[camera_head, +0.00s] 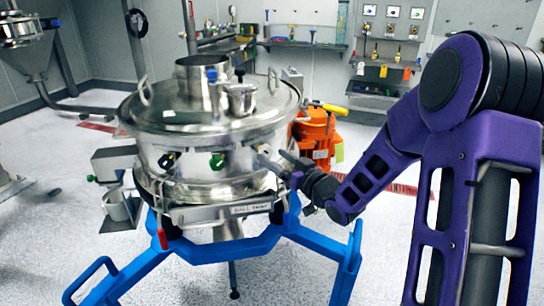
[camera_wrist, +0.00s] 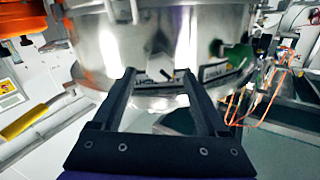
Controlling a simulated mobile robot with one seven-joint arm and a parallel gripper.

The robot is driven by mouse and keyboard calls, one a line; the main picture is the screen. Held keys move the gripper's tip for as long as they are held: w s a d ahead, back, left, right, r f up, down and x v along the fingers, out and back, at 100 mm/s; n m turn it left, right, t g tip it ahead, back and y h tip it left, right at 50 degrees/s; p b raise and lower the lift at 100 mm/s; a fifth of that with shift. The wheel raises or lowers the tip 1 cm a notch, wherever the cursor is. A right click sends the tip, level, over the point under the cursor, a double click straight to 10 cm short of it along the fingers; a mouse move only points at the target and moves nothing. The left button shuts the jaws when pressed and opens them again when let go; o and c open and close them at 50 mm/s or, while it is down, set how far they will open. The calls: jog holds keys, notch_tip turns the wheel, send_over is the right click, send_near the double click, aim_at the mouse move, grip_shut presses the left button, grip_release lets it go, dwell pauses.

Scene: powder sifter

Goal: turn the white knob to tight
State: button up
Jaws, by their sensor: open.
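The sifter (camera_head: 210,150) is a round polished metal drum on a blue frame. In the wrist view, a small whitish knob (camera_wrist: 160,62) sits on the sifter's shiny side wall, between and beyond my fingertips. Its outline is blurred, and I cannot tell its turn angle or how tight it is. In the head view I cannot make this knob out clearly beside my fingers. My gripper (camera_head: 276,160) is at the right side of the drum, and it also shows in the wrist view (camera_wrist: 157,73). Its two black fingers are apart, with nothing visibly held. I cannot tell whether they touch the knob.
A green knob (camera_head: 217,160) and a black knob (camera_head: 167,160) are on the drum's front side. The blue frame (camera_head: 270,240) spreads below. An orange machine (camera_head: 316,135) stands behind my gripper. Open floor (camera_head: 280,285) lies in front.

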jog(key=shift+x, duration=0.9)
jog(key=shift+c, duration=0.3)
grip_shut()
